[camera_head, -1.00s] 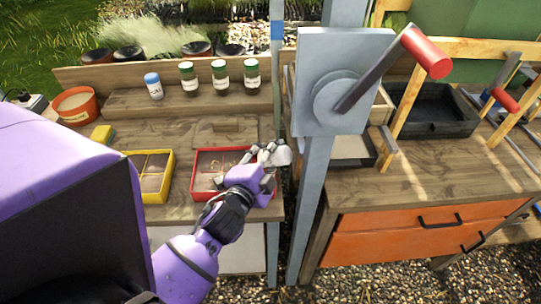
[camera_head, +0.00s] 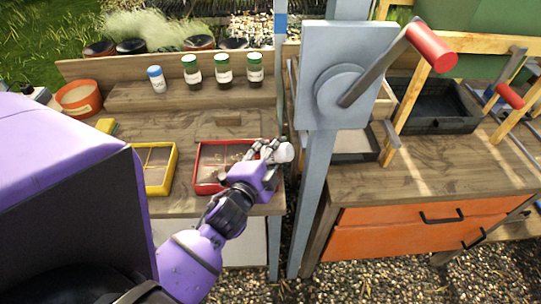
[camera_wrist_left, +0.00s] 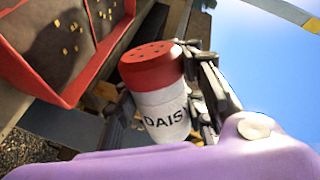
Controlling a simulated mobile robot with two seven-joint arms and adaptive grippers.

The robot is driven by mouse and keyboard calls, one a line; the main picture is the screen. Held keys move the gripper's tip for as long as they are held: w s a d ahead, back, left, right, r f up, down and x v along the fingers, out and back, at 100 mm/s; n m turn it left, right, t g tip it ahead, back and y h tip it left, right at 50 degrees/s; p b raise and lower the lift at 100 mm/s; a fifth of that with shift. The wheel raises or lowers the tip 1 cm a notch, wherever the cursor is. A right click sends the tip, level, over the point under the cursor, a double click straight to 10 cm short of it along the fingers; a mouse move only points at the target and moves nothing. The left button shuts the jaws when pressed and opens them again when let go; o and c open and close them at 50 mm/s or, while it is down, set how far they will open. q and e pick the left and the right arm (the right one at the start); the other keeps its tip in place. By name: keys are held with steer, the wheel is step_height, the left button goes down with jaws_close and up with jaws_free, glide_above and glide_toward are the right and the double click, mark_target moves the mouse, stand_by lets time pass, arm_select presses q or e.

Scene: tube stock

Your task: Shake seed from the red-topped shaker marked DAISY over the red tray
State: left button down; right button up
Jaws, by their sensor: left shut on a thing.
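My left gripper (camera_head: 268,151) is shut around a white shaker with a red perforated cap (camera_wrist_left: 152,62). Its label reads DAIS, the last letter hidden, in the left wrist view. In the head view only a pale end of the shaker (camera_head: 285,153) shows past the fingers. The gripper is over the right edge of the red tray (camera_head: 197,171). The tray has dividers and dark soil. The left wrist view shows its red wall (camera_wrist_left: 62,99) beside the shaker, with several yellow seeds on the soil. My right gripper is in neither view.
A yellow tray (camera_head: 175,160) stands left of the red one. A blue-topped shaker (camera_head: 157,80) and several green-topped shakers (camera_head: 224,72) stand on the back shelf. An orange pot (camera_head: 79,99) is at the left. A grey post with a crank (camera_head: 345,80) rises close at the right.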

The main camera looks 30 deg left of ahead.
arm_select(q)
steer(key=shift+r, duration=0.65)
steer(key=shift+r+m, duration=0.1)
steer(key=shift+m, duration=0.2)
steer(key=shift+d+r+m, duration=0.1)
steer(key=shift+r+m, duration=0.2)
steer(key=shift+m, duration=0.7)
steer(key=shift+r+m+y, duration=0.3)
steer(key=shift+m+y, duration=0.4)
steer(key=shift+m, duration=0.3)
steer(key=m, duration=0.2)
steer(key=r+m+y, duration=0.1)
steer(key=m, duration=0.1)
steer(key=shift+g, duration=0.3)
steer(key=m, duration=0.2)
steer(key=r+m+y, duration=0.1)
steer(key=m, duration=0.2)
steer(key=shift+r+m+y, duration=0.1)
steer(key=shift+m+y, duration=0.2)
steer(key=m, duration=0.3)
steer(key=r+m+t+y, duration=0.1)
steer(key=m, duration=0.2)
steer(key=shift+r, duration=0.2)
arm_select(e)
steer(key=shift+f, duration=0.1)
